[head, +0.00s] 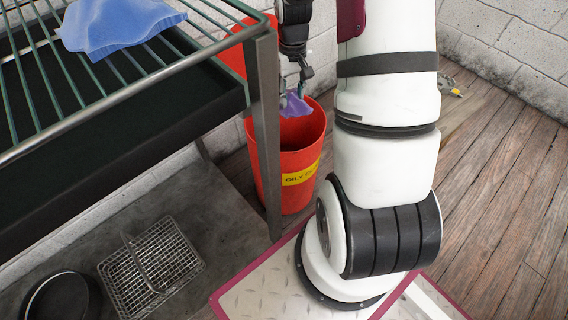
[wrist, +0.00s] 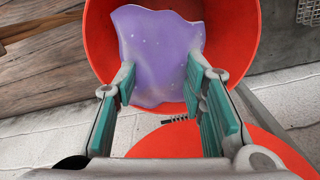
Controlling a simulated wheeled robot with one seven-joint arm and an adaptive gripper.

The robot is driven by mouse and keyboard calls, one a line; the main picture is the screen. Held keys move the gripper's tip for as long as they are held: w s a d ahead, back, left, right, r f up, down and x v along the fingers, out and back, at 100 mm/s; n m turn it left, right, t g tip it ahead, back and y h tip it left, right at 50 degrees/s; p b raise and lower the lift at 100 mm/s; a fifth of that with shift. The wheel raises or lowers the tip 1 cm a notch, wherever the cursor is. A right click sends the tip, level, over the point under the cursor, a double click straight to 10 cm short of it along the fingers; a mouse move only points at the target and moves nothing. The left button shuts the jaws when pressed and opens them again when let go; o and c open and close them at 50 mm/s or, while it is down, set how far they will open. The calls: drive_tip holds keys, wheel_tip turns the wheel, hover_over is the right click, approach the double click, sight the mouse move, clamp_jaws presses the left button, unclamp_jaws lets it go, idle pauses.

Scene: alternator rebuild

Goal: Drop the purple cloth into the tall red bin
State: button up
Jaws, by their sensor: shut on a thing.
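The purple cloth (head: 295,106) hangs from my gripper (head: 299,84) at the mouth of the tall red bin (head: 297,165), which has a yellow label. In the wrist view the cloth (wrist: 158,52) is spread between the fingertips of my gripper (wrist: 160,84), over the round opening of the bin (wrist: 244,30). The gripper is shut on the cloth. How far the cloth's lower edge reaches into the bin is hard to tell. A red panel, seemingly the bin's raised lid (head: 233,52), stands behind the rack post.
A blue cloth (head: 112,27) lies on the wire rack (head: 90,95) at the upper left, and the rack's post stands close to the bin. A wire basket (head: 152,267) and a dark round pan (head: 62,297) sit below. The plank floor (head: 510,190) at right is mostly clear.

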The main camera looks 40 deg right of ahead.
drive_tip(key=shift+f, duration=0.45)
drive_tip(key=o, duration=1.3)
drive_tip(key=shift+r, duration=0.2)
wheel_tip(320, 180, up, 12)
drive_tip(key=shift+f, duration=0.15)
